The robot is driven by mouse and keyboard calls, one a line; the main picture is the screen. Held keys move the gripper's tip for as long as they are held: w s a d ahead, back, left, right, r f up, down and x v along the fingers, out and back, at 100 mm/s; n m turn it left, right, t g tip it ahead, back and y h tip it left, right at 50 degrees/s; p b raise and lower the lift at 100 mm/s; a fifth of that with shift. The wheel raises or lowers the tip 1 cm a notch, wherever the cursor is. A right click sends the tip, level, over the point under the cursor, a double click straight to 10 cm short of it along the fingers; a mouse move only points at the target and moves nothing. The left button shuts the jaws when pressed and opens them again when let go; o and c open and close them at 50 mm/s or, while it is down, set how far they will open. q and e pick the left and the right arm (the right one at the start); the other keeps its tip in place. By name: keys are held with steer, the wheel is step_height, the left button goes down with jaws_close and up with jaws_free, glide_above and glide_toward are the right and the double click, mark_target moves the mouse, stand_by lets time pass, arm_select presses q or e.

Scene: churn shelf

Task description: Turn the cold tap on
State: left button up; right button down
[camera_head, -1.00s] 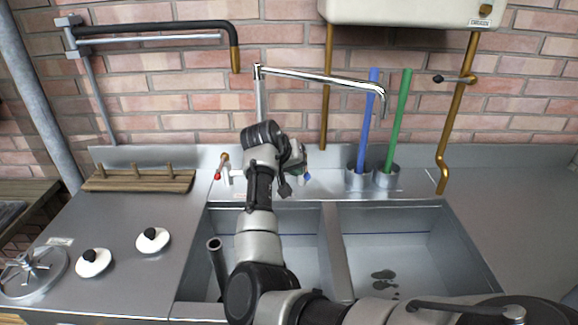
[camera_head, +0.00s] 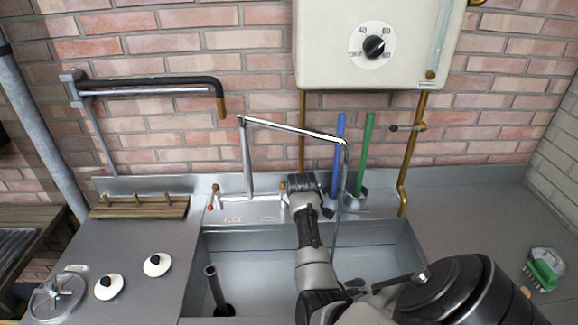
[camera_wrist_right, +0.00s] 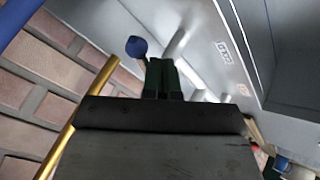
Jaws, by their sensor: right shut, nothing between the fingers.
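The cold tap's blue knob (camera_wrist_right: 136,46) shows in the right wrist view, on a pale metal stem just beyond and left of my right gripper's fingertips (camera_wrist_right: 163,68). A gap or contact between them is hard to judge. The fingers are shut and empty. In the head view my right gripper (camera_head: 303,187) is at the back rim of the sink and mostly hides the cold tap. The chrome spout (camera_head: 295,131) arches above the sink. A thin translucent streak, looking like running water, drops from its end into the basin. My left gripper is out of view.
The red-handled hot tap (camera_head: 213,197) is left of the gripper. Blue (camera_head: 339,150) and green (camera_head: 365,150) upright sticks stand close on the right. A white heater (camera_head: 375,45) hangs above. A scrubbing brush (camera_head: 543,268) lies on the right counter.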

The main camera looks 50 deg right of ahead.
steer(key=d+n, duration=0.1)
steer(key=d+n+t+y+p, duration=0.1)
steer(key=shift+s+d+n+y, duration=0.1)
steer(key=shift+s+n+y, duration=0.1)
steer(key=shift+n+y, duration=0.15)
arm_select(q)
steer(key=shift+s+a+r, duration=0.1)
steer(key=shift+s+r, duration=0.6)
arm_select(e)
steer(key=shift+w+d+f+n+t+y, duration=0.1)
steer(key=shift+w+d+n+t+y, duration=0.05)
steer(key=shift+d+n+y, duration=0.3)
steer(key=shift+w+d+n+t+y, duration=0.1)
steer(key=shift+d+n+t+y, duration=0.1)
steer(key=shift+d+n, duration=0.3)
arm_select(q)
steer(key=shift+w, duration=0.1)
arm_select(e)
steer(key=shift+w, duration=0.1)
